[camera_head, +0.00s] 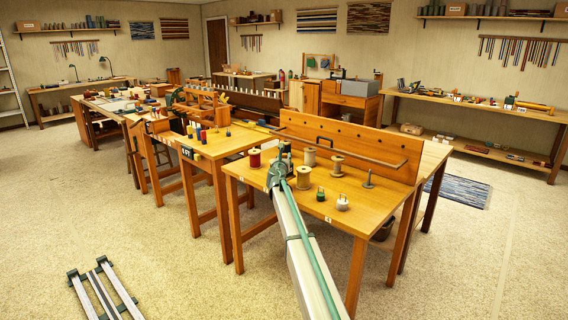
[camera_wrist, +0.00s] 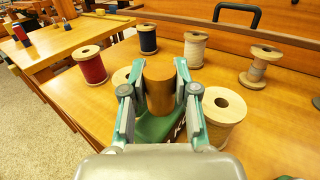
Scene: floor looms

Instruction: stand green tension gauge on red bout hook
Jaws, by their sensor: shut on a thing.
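My gripper (camera_wrist: 159,92) is shut on a brown cylinder with a green part below it, which I take to be the green tension gauge (camera_wrist: 160,82). The green part, with small pale and dark marks, is partly hidden by my wrist. In the head view my gripper (camera_head: 280,172) is over the near left part of the front table, among thread spools, and the held thing is too hidden to make out. I cannot pick out the red bout hook with certainty in either view.
On the front table (camera_head: 258,178) stand a red spool (camera_wrist: 90,66), a navy spool (camera_wrist: 148,40), a cream spool (camera_wrist: 195,50), a tan spool (camera_wrist: 259,68) and a pale spool (camera_wrist: 222,108) beside my right finger. A tall board with holes (camera_head: 350,143) backs the table.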

